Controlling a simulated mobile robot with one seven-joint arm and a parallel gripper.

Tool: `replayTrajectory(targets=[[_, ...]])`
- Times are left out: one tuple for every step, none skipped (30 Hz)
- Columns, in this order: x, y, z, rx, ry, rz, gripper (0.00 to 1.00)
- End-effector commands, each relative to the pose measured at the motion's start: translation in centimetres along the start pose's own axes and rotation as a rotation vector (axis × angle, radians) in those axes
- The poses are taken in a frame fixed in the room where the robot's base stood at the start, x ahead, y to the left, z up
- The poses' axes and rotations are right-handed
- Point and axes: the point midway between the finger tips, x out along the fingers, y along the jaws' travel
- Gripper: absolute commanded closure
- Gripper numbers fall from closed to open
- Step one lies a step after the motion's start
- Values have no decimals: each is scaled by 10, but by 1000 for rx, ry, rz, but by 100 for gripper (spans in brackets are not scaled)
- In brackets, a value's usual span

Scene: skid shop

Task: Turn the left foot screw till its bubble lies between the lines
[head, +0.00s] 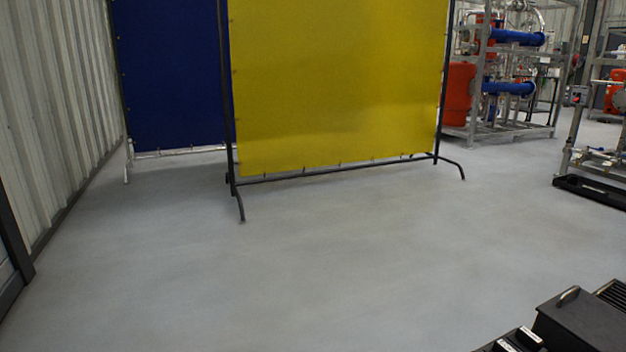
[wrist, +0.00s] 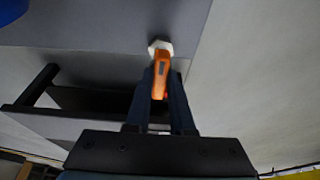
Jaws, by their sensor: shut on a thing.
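In the wrist view my gripper (wrist: 161,84) is shut on an orange piece (wrist: 163,62), which stands up between its two dark fingers. A pale six-sided nut or screw head (wrist: 158,46) lies at the far end of the orange piece, against the edge of a grey plate (wrist: 95,32). I cannot tell whether the orange piece is part of a foot screw or a tool on it. No bubble or lines show in either view. The head view does not show my gripper.
A yellow screen (head: 335,85) and a blue screen (head: 170,75) stand on the open grey floor (head: 330,260). Pipe skids (head: 500,80) stand at the back right. A black box with a handle (head: 585,325) is at lower right. Dark bars (wrist: 35,88) lie left of my gripper.

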Motion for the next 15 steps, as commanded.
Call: replayTrajectory(targets=[[0, -1, 0, 1, 0, -4, 100], [0, -1, 0, 1, 0, -4, 100], [1, -1, 0, 1, 0, -4, 100], [1, -1, 0, 4, -1, -4, 100], [1, -1, 0, 14, -1, -1, 100], [1, -2, 0, 38, -2, 6, 100], [1, -2, 0, 64, -2, 15, 100], [1, -2, 1, 94, -2, 24, 100], [2, -2, 1, 135, -2, 37, 100], [2, -2, 0, 163, -2, 45, 100], [2, -2, 0, 188, -2, 54, 100], [2, -1, 0, 214, -1, 63, 100], [2, -1, 0, 228, -1, 67, 100], [1, -1, 0, 238, -1, 70, 100], [1, -1, 0, 243, 0, 72, 100]])
